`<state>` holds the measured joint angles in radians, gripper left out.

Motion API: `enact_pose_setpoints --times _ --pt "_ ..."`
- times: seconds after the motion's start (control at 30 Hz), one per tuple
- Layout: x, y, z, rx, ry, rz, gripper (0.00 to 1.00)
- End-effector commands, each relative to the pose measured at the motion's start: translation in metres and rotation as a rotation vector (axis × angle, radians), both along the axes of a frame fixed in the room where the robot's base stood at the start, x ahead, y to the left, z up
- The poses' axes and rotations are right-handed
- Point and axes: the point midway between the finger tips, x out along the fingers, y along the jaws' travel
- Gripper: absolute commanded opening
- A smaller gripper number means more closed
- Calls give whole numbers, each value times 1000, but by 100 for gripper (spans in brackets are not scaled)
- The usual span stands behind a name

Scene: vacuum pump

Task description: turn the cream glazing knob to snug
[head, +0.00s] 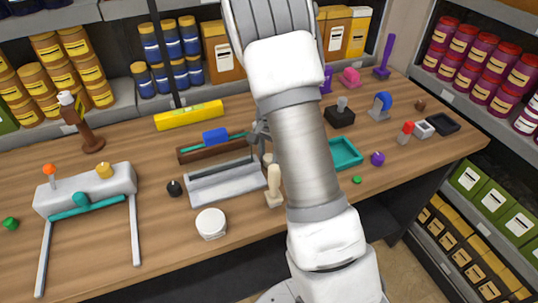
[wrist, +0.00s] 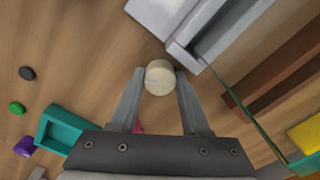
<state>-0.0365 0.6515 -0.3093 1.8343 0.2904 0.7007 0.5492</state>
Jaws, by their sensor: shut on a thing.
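The cream knob (wrist: 160,78) sits between the two fingertips of my gripper (wrist: 160,75) in the wrist view. The fingers are shut on its sides, and its round top faces the camera. In the head view a cream upright piece (head: 273,181) stands on the bench just left of my arm, beside the grey tray, and looks like the same knob. My arm hides most of my gripper there. I cannot tell how far the knob is turned.
The grey tray (head: 222,184) lies close to the knob, with a brown rack (head: 196,153) behind it. A white round tub (head: 211,223) stands front left. A teal tray (head: 345,154) lies right of my arm. A white fixture (head: 85,190) stands far left.

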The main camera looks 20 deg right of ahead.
Motion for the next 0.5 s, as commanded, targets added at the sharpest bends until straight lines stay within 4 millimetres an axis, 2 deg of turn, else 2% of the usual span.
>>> enact_pose_setpoints --times 0.5 --pt "1 0 1 0 -4 -66 0"
